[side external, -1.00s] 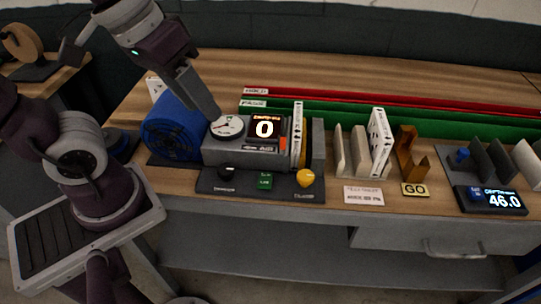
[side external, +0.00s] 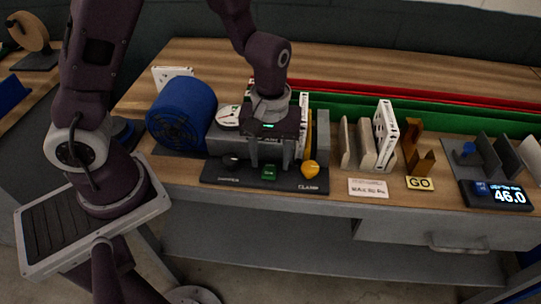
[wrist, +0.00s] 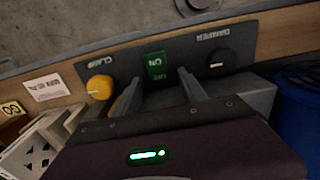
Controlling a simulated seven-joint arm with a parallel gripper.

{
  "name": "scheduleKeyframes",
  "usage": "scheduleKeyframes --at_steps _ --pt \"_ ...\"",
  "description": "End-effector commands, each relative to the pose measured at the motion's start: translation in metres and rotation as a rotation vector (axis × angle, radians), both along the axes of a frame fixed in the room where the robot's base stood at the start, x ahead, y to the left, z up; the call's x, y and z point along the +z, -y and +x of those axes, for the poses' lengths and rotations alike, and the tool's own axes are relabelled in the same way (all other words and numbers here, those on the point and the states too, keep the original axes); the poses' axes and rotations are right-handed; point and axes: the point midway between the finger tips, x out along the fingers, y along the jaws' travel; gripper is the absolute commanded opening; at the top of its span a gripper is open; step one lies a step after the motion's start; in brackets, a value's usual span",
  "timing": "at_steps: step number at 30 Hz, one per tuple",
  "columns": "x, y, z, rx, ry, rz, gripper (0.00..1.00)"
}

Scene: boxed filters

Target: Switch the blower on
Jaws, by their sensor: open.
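The blue round blower (side external: 182,112) stands at the left of the bench, beside a grey housing. A dark control panel (side external: 215,174) in front carries a green switch (side external: 268,173), which also shows in the wrist view (wrist: 155,66) with upside-down lettering that seems to include "ON". My gripper (side external: 271,162) is open and empty, pointing down just behind the green switch. In the wrist view its two fingers (wrist: 161,82) reach to either side of the switch's near edge; I cannot tell whether they touch the panel. My gripper hides the housing's number display.
A yellow clamp knob (side external: 310,168) sits right of the switch and a black damper knob (wrist: 217,58) on its other side.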

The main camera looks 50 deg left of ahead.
Motion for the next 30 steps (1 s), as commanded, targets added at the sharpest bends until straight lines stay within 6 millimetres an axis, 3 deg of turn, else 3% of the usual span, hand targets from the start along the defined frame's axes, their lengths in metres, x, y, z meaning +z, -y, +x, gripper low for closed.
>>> scheduleKeyframes --at_steps 5,12,19,30 --pt "0.0002 0.0001 0.0000 -0.001 0.000 0.000 0.47" --pt "0.0004 0.0002 -0.0001 -0.001 0.001 -0.001 0.00" --pt "0.0008 0.0016 -0.0017 -0.006 0.023 0.027 0.00" --pt "0.0031 0.0069 -0.0082 -0.008 0.208 0.219 0.00"
